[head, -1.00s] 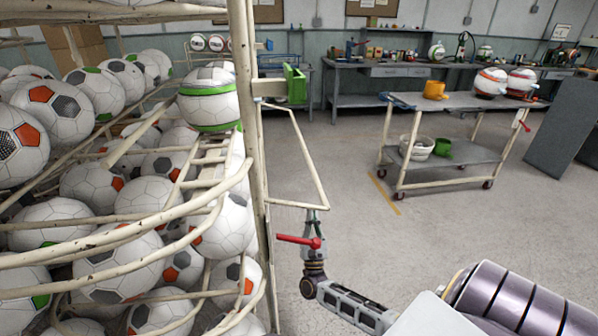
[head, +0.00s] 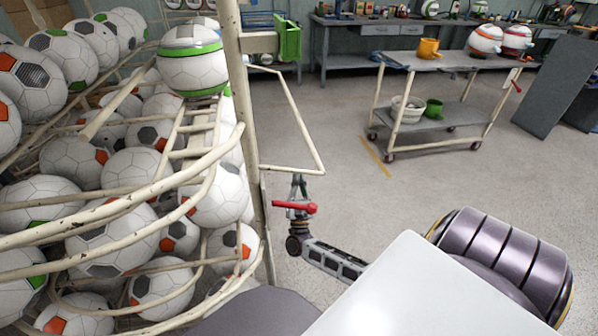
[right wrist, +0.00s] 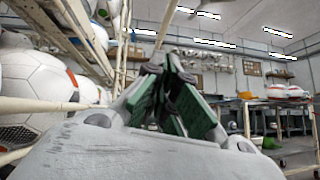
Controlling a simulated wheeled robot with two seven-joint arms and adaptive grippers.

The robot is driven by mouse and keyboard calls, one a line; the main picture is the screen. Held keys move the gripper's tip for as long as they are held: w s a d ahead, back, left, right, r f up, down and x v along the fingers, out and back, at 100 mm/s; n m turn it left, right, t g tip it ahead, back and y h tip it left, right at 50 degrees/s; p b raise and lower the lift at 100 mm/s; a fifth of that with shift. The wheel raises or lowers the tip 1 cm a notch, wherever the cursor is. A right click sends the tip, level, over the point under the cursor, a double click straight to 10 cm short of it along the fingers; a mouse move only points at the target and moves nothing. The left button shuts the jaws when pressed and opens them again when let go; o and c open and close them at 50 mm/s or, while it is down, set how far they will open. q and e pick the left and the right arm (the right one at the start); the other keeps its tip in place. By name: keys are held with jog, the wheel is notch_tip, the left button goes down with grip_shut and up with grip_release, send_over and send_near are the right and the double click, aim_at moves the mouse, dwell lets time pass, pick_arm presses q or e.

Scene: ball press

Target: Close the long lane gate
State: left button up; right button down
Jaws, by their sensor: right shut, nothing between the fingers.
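The pale tubular gate frame (head: 290,97) stands out to the right from the rack's upright post (head: 238,110). Its lower bar ends at a corner on the right. I cannot tell which lane it serves. My right gripper (head: 299,182) is just below that lower bar, fingers pointing up, shut and empty. I cannot tell whether it touches the bar. In the right wrist view its green-padded fingers (right wrist: 178,70) lean together at the tips. A red lever (head: 294,206) shows across the gripper's base. My left gripper is out of view.
The wire rack holds many soccer balls; one green-banded ball (head: 192,58) sits high beside the post. The floor between is clear.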

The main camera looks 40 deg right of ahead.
jog(key=w+d+r, duration=0.4)
jog(key=r, duration=0.6)
jog(key=shift+w+d, duration=0.2)
jog(key=shift+d, duration=0.15)
dwell(0.3)
jog(key=shift+w, duration=0.1)
